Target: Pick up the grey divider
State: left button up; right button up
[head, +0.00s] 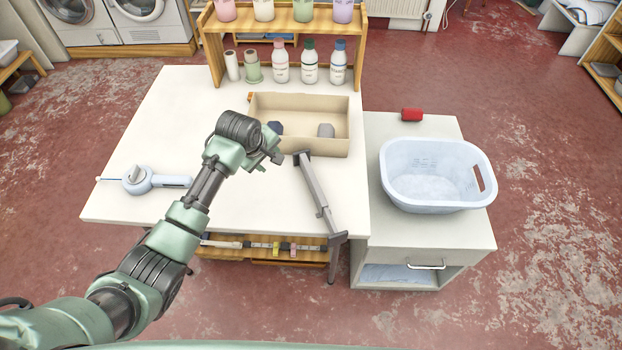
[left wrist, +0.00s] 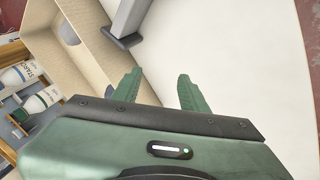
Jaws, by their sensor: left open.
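The grey divider (head: 317,190) is a long bar with a flat pad at each end. It lies on the white table, running from just in front of the tan drawer tray to the table's front right corner. Its near pad is at the front edge. In the left wrist view one end of the divider (left wrist: 128,22) shows at the top, beyond the fingertips. My left gripper (head: 276,157) is open and empty, to the left of the divider's far end and apart from it. Its two green fingers (left wrist: 158,90) are spread over bare table. My right gripper is not in view.
The open tan tray (head: 338,147) holds a dark blue piece and a grey piece. Bottles (head: 310,66) stand behind it under a wooden shelf. A pale blue tool (head: 140,182) lies at the left. A basket (head: 432,205) and a red object (head: 411,115) sit on the cabinet at right.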

aim_at(313, 177)
pick_arm(q)
jog(key=s+d+m+y, duration=0.1)
jog(key=d, duration=0.1)
jog(key=s+d+f+m, duration=0.1)
jog(key=s+d, duration=0.1)
jog(key=d, duration=0.1)
jog(key=s+d+m+y, duration=0.1)
jog(key=d, duration=0.2)
jog(key=shift+s+d+f+t+y, duration=0.1)
jog(key=shift+s+f+t+y, duration=0.05)
jog(key=shift+s+t+y, duration=0.2)
jog(key=s+d+r, duration=0.1)
jog(key=d, duration=0.1)
jog(key=s+d+m+t+y, duration=0.1)
jog(key=d, duration=0.1)
jog(key=s+d+r+m+t, duration=0.1)
jog(key=d, duration=0.1)
jog(key=shift+s+d+r+t+y, duration=0.25)
jog(key=shift+s+r+y, duration=0.1)
jog(key=shift+w+f, duration=0.1)
jog(key=x, duration=1.1)
jog(key=shift+w+a, duration=0.1)
jog(key=shift+w, duration=0.25)
grip_shut()
